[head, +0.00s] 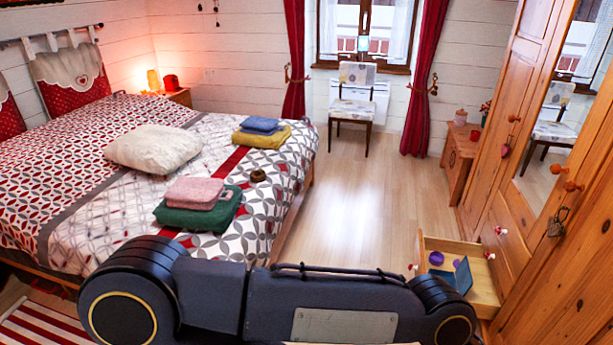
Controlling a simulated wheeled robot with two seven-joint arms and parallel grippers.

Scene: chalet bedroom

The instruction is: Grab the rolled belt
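The rolled belt (258,175) looks like a small brown coil. It lies on the bed (262,205) near the right edge, between two stacks of folded cloth and apart from both. A dark arm link of mine crosses the bottom of the head view, in front of the bed's near corner. Neither of my grippers shows in this view, so I cannot see whether they are open or shut.
Pink (194,193) and green (196,218) folded cloths lie left of the belt; blue (259,124) and yellow (262,136) ones lie behind. An open drawer (478,285) juts from the wardrobe (507,200). The floor (350,200) between is clear.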

